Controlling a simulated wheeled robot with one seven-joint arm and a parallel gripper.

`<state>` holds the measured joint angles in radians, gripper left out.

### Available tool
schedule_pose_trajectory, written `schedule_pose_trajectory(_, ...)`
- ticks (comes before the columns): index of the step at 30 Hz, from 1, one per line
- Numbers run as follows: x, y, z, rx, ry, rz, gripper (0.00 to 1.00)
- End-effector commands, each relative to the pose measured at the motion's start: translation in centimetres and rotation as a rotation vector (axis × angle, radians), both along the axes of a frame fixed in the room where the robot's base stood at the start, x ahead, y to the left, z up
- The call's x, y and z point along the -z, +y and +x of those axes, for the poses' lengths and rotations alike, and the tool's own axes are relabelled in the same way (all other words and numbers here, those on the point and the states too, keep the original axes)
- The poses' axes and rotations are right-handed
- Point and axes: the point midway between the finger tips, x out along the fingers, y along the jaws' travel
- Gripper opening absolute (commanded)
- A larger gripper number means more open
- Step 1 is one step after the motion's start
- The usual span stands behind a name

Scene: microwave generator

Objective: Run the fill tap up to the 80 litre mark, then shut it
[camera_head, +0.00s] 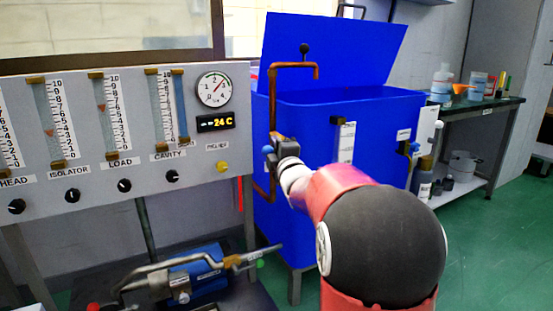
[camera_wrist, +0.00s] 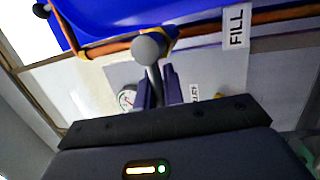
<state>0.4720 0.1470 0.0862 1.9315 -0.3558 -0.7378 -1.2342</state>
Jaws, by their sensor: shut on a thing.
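The fill tap's copper pipe (camera_head: 273,95) rises at the left side of the blue tank (camera_head: 310,140) and bends over its rim. My gripper (camera_head: 279,146) is at this pipe, shut on the tap lever. In the wrist view the lever's grey ball knob (camera_wrist: 149,47) sticks out past the two fingers of my gripper (camera_wrist: 158,86), with its stem between them. A FILL label (camera_wrist: 236,27) hangs by the pipe (camera_wrist: 200,38). A white level scale (camera_head: 345,144) is on the tank front; its marks and level are too small to read.
A grey panel (camera_head: 95,185) with flow tubes, black knobs and a round gauge (camera_head: 213,89) stands to the left. A blue pump (camera_head: 195,272) sits low in front. Another valve with a blue knob (camera_head: 414,147) is at the tank's right. A bench (camera_head: 480,108) stands behind.

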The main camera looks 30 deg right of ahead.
Motion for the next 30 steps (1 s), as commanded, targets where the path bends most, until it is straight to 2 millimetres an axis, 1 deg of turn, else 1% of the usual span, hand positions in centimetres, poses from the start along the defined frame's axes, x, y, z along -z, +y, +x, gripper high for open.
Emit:
schedule_pose_trajectory(1,0.3,0.0,0.0,0.0,0.001,-0.009,0.0)
schedule_pose_trajectory(11,0.1,0.0,0.0,0.0,0.004,-0.016,0.0)
schedule_pose_trajectory(12,0.1,0.0,0.0,0.0,0.004,-0.016,0.14)
schedule_pose_trajectory(16,0.1,0.0,0.0,0.0,0.003,-0.015,0.31)
schedule_pose_trajectory(25,0.1,0.0,-0.1,0.001,0.002,-0.013,0.32)
schedule_pose_trajectory(28,0.3,0.1,-0.9,0.001,0.003,-0.014,0.32)
schedule_pose_trajectory(30,0.5,0.3,-2.0,0.001,0.002,-0.015,0.32)
